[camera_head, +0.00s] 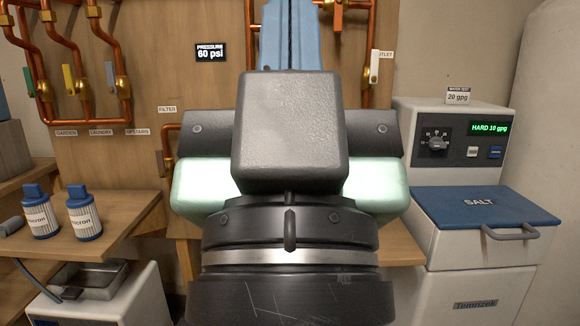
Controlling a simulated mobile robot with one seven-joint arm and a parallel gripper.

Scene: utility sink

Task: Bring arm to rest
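My arm's end fills the middle of the head view. My gripper (289,135) is seen from behind as a dark grey block with wide dark side pieces and pale green glowing parts. Its fingertips are hidden, so I cannot tell whether it is open or shut, or whether it holds anything. A blue upright part (290,35) shows directly above and beyond the block. I cannot tell whether the two touch.
Copper pipes with valves run along the wooden panel (215,85). Two blue-capped cartridges (84,215) stand on a wooden shelf (130,222) at left. A water softener with a blue salt lid (480,206) stands at right. A white box (95,295) with a metal basin is below left.

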